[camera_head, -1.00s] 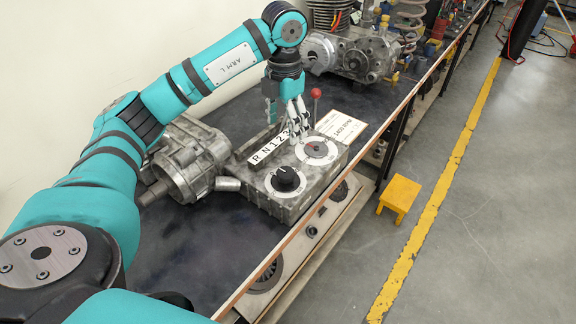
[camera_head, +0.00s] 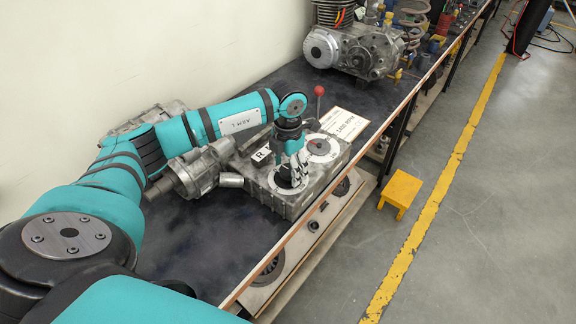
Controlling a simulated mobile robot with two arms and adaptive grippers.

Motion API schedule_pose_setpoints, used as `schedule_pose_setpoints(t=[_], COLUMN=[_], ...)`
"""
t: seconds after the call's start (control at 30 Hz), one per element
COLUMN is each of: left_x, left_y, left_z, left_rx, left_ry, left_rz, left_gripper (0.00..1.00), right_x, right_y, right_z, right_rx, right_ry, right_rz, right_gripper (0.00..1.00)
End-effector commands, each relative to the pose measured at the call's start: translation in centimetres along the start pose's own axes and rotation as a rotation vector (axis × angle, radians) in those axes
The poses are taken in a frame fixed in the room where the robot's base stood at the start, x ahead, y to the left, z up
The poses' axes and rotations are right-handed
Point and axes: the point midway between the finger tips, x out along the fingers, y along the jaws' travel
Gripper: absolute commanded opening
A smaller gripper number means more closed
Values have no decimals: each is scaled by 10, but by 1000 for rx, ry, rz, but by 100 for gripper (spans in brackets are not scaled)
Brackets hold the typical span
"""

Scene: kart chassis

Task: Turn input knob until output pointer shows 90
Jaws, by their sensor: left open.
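A grey metal gearbox (camera_head: 303,202) sits on the dark bench. On its top, the black input knob (camera_head: 283,180) stands on a white dial, mostly hidden by my left gripper. Behind and to the right is the output dial (camera_head: 320,147), a white disc with a reddish mark at its centre; its scale and reading are too small to make out. My left gripper (camera_head: 291,180) is open, fingers pointing down at the knob; I cannot tell whether they touch it. My right gripper is not in view.
A red-topped lever (camera_head: 319,92) rises behind the output dial. A printed card (camera_head: 344,124) lies beyond the gearbox. A metal housing (camera_head: 196,172) stands to its left and an engine (camera_head: 352,50) at the back. A yellow stool (camera_head: 400,190) is on the floor.

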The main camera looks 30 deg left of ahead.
Motion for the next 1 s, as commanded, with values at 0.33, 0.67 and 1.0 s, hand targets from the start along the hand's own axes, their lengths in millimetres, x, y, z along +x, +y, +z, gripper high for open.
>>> schedule_pose_setpoints(t=[0.33,0.67,1.0], left_x=[0,0,2], left_y=[0,0,1], left_z=[0,0,0], left_rx=[0,2,100], left_ry=[0,0,-1], left_rz=[0,0,1], left_gripper=[44,13,13], right_x=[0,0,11], right_y=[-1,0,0], right_z=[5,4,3], right_rx=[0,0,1], right_ry=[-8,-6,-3], right_rz=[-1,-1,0], right_gripper=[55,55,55])
